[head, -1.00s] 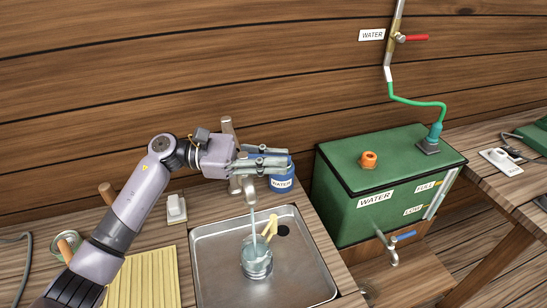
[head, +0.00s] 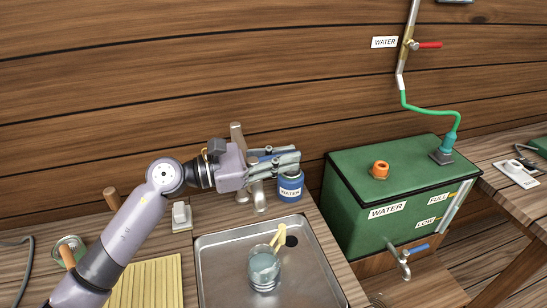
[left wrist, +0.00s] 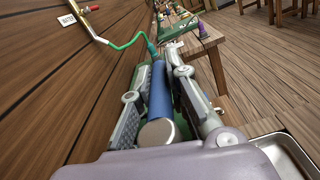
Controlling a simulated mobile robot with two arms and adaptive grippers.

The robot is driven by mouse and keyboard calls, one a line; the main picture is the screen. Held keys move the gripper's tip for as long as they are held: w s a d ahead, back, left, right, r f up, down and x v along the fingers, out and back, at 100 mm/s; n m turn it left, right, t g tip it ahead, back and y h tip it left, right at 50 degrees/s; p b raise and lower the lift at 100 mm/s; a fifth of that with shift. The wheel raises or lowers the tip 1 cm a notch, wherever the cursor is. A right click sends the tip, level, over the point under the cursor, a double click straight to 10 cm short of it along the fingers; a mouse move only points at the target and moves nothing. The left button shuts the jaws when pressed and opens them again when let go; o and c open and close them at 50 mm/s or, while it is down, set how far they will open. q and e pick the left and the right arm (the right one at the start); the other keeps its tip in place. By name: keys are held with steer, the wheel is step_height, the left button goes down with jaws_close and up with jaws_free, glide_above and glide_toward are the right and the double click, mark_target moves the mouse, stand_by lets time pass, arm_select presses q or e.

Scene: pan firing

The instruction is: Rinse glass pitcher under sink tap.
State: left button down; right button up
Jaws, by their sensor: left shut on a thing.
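The glass pitcher (head: 264,273) stands upright in the metal sink basin (head: 215,271), with a pale, forked handle-like piece (head: 277,237) at its rim. The sink tap (head: 259,197) is behind it, with its spout above the basin; no water stream shows from it. My left gripper (head: 284,160) is at the top of the tap, above and behind the pitcher. In the left wrist view its fingers are closed around a blue rod with a metal end (left wrist: 159,100), which looks like the tap's handle. The fingers partly hide the tap's top. My right gripper is not in view.
A blue jar labelled WATER (head: 291,187) stands close right of the tap, just under the fingers. A green water tank (head: 350,216) is to the right. A small white switch block (head: 181,215) and a slatted board (head: 150,284) lie left of the basin.

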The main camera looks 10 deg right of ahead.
arm_select(q)
steer(key=c, duration=1.5)
jaws_free()
steer(key=shift+c, duration=0.2)
steer(key=s+a, duration=0.2)
steer(key=a, duration=1)
